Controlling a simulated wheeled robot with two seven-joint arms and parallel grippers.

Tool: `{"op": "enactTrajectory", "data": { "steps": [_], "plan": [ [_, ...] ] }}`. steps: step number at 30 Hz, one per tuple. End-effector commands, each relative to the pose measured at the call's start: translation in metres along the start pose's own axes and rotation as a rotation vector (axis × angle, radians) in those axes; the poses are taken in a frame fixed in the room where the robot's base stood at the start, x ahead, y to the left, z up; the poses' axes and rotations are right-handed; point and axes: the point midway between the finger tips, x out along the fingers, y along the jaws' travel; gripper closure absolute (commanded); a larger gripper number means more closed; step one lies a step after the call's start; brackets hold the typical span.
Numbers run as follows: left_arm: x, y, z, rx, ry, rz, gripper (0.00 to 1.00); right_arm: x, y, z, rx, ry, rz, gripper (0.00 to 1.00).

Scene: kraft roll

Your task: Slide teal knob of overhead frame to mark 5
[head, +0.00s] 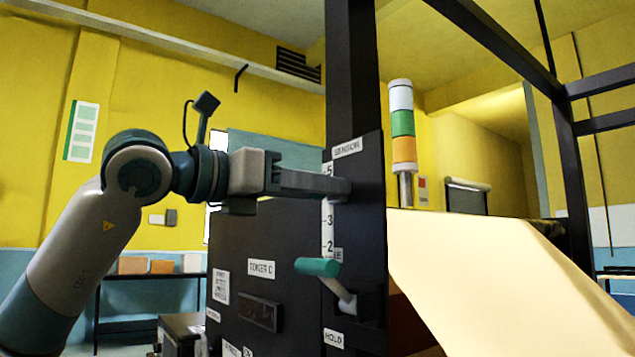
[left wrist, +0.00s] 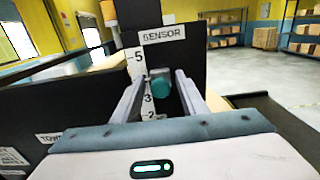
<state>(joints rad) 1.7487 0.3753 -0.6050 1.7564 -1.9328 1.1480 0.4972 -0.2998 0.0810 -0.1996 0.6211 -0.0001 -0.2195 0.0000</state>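The teal knob (left wrist: 160,85) shows in the left wrist view, in front of the white number strip (left wrist: 147,100) on the dark post. It sits between the 5 and the 3 and hides the strip there. My left gripper (left wrist: 161,76) is open, one finger on each side of the knob, with small gaps visible. In the head view my left gripper (head: 340,188) reaches the number strip (head: 327,218) just below the 5, and its fingers hide the knob. A SENSOR label (head: 347,148) is above the strip. My right gripper is out of view.
A lever with a teal grip (head: 318,266) sticks out below the strip, by a HOLD label (head: 334,338). A dark cabinet (head: 262,240) stands left of the post. A pale paper sheet (head: 500,275) and a signal tower (head: 402,130) are to the right.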

Motion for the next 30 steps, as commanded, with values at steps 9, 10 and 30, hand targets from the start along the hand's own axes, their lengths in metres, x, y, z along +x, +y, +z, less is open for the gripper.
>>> {"op": "enactTrajectory", "data": {
  "steps": [9,10,30],
  "plan": [
    [0.0,0.0,0.0,0.0,0.0,0.0,0.82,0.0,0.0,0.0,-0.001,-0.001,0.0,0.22],
    [0.0,0.0,0.0,0.0,0.0,0.0,0.9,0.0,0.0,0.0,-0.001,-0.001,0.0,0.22],
    [-0.001,0.001,0.047,0.0,-0.007,0.001,1.0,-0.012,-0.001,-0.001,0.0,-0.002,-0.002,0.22]
  ]
}}
